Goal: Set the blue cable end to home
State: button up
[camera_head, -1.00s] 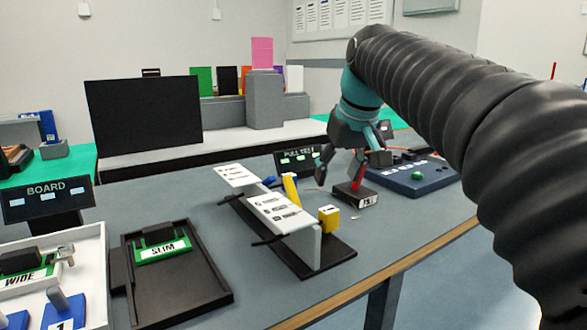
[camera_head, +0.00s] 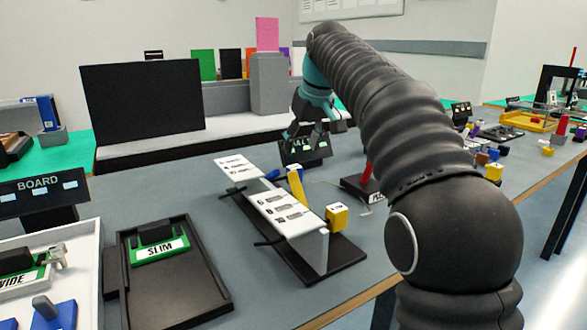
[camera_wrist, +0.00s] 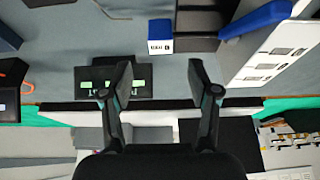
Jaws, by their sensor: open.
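In the wrist view, a blue block with a white labelled face (camera_wrist: 160,28) stands left of the rack (camera_wrist: 268,58). A larger blue bar (camera_wrist: 256,18) touches the rack's edge there. I cannot tell which blue part is the cable end, and the label is too small to read. My gripper (camera_head: 312,132) is open and empty above the table, by the PULL TEST sign. Its two spread fingers (camera_wrist: 160,88) hold nothing.
The PULL TEST sign (camera_head: 306,150) stands close below my gripper. A red lever on a dark base (camera_head: 366,172) is right of the rack. A yellow block (camera_head: 337,216) stands at the rack's near end. A black SLIM tray (camera_head: 190,280) lies left.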

aim_at(294, 167)
jog(key=x, duration=0.8)
jog(key=shift+a, duration=0.1)
jog(key=shift+s, duration=0.1)
grip_shut()
